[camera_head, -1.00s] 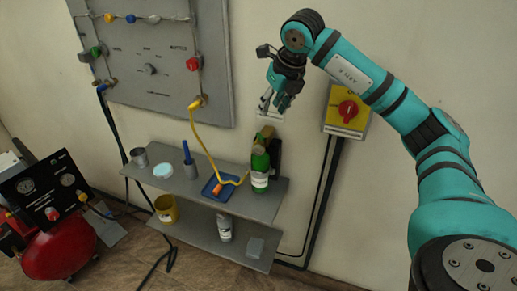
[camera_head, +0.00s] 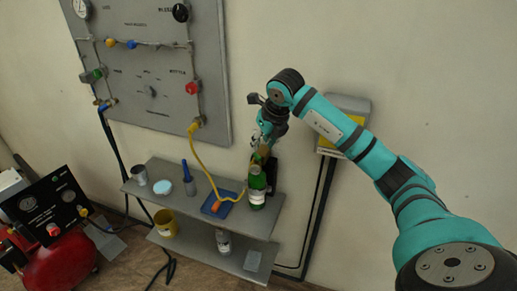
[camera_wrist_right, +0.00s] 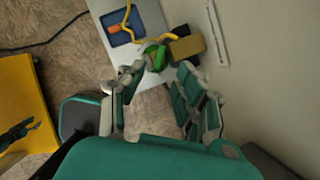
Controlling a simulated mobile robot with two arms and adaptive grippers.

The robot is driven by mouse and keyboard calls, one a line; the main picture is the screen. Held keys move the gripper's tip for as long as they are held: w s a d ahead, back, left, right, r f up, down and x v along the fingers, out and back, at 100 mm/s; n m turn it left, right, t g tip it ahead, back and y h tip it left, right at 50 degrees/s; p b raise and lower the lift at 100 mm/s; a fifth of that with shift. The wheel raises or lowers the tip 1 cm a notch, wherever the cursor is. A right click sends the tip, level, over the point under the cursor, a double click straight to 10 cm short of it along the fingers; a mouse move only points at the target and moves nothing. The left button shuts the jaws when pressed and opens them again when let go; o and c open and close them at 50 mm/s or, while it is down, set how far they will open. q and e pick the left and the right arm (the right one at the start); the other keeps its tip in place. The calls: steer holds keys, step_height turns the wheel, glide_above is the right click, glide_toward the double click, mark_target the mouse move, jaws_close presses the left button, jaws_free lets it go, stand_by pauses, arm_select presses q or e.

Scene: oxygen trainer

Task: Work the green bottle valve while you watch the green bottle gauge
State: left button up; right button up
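The green bottle (camera_head: 257,188) with a white label stands upright on the upper shelf, at its right end. My right gripper (camera_head: 262,150) is right over the bottle's top. In the right wrist view its fingers (camera_wrist_right: 158,97) are spread with nothing between them, and the green bottle (camera_wrist_right: 154,56) lies beyond the tips. A tan block (camera_wrist_right: 187,47) sits beside the bottle's top; I cannot tell whether it belongs to the valve. A round white gauge (camera_head: 82,9) is on the wall panel, its reading too small to tell. A claw-like shape at the wrist view's left edge may be my left gripper.
A yellow hose (camera_head: 203,158) runs from the panel (camera_head: 150,120) to near the bottle. A blue tray (camera_head: 216,211), cups and a blue-handled tool (camera_head: 190,178) share the shelf (camera_head: 165,205). A yellow switch box (camera_head: 345,110) is on the wall behind my right arm.

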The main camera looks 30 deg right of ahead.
mark_target(257, 155)
steer(key=p+x, duration=0.1)
steer(key=x, duration=0.5)
steer(key=shift+c, duration=0.4)
jaws_close()
